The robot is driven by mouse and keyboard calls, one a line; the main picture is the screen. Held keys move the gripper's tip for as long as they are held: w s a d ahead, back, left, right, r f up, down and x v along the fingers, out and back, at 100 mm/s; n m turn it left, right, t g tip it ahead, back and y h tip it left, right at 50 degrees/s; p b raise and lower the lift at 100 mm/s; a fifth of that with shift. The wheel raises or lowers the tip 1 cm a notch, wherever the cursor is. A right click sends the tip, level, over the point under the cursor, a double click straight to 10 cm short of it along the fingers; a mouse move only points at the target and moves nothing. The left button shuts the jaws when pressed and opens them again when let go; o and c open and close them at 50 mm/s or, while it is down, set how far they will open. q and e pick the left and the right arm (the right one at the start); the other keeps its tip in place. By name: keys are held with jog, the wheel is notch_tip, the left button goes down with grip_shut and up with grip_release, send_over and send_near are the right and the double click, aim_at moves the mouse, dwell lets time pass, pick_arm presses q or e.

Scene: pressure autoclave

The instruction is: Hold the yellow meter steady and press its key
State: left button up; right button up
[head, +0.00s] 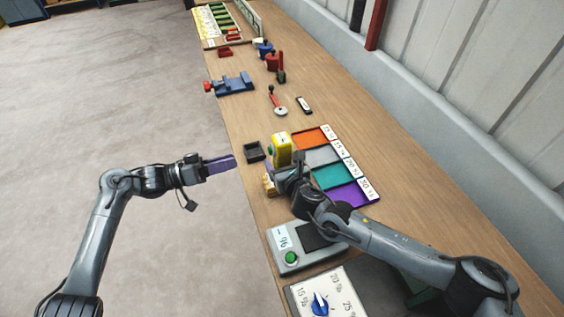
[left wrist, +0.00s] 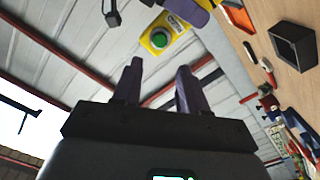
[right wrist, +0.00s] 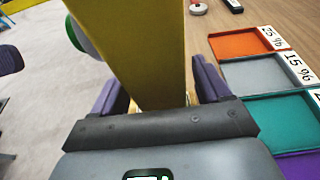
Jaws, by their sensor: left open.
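The yellow meter (head: 281,146) is upright near the table's left edge, with its green key (head: 273,151) facing left. My right gripper (right wrist: 162,85) has its purple fingers on either side of the yellow body and is shut on it. I cannot tell whether the meter's foot touches the table. My left gripper (head: 228,162) is left of the meter, past the table edge, open and empty. In the left wrist view, the meter (left wrist: 163,38) and its round green key (left wrist: 160,40) lie beyond the open fingers, with a gap between.
A dark open box (head: 254,152) sits beside the meter. Coloured trays (head: 334,175) with percent labels lie to its right. A grey device with a green button (head: 291,257) and a blue-knob dial panel (head: 320,303) are nearer. A blue vise (head: 234,84) stands farther back.

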pick_arm(q)
jog(key=shift+c, duration=0.3)
pick_arm(e)
jog(key=c, duration=1.1)
pick_arm(q)
grip_shut()
pick_arm(e)
jog(key=shift+c, duration=0.2)
dwell(0.3)
